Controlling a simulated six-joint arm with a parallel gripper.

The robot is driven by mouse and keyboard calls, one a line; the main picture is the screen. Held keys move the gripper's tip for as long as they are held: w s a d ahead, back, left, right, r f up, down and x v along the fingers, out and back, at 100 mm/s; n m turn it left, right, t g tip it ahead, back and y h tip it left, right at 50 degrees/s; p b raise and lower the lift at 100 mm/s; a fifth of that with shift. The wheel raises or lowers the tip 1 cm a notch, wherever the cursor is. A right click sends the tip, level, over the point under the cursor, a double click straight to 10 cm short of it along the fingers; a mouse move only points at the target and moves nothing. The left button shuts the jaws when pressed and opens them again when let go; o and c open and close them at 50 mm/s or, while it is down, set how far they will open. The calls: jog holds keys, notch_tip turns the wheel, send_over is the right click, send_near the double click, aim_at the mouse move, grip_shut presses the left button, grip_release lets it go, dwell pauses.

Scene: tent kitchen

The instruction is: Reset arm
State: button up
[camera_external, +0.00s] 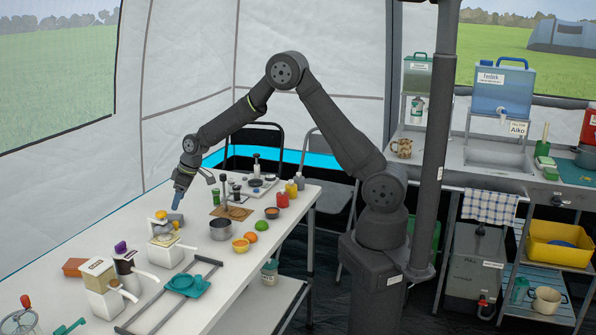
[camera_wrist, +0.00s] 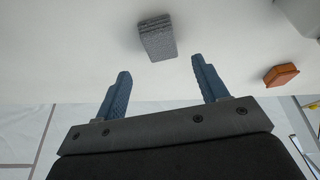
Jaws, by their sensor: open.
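My gripper (camera_external: 178,199) is over the far left part of the white table, pointing down. In the wrist view my gripper (camera_wrist: 162,88) shows two blue fingers spread apart with nothing between them. A grey block (camera_wrist: 157,38) lies on the white table top (camera_wrist: 90,50) beyond the fingertips, apart from them. In the external view a grey item (camera_external: 176,218) is just below the fingers; I cannot tell if it is the same block. My arm is bent high over the table.
A brown-orange block (camera_wrist: 281,74) is to the right in the wrist view.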

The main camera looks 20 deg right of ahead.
aim_at(173, 216)
jog(key=x, duration=0.7)
notch_tip(173, 216, up, 23)
jog(key=w+d+m, duration=0.2)
jog(key=w+d, duration=0.5)
jog(key=d, duration=0.4)
jog(key=w+d+m+t+h, duration=0.1)
jog(key=w+d+m, duration=0.1)
jog(key=w+d, duration=0.6)
jog(key=w+d+m+t, duration=0.1)
jog(key=w+d+m, duration=0.1)
jog(key=w+d, duration=0.6)
jog(key=d+f, duration=0.1)
jog(key=d, duration=0.4)
jog(key=shift+d, duration=0.3)
jog(key=shift+o, duration=0.4)
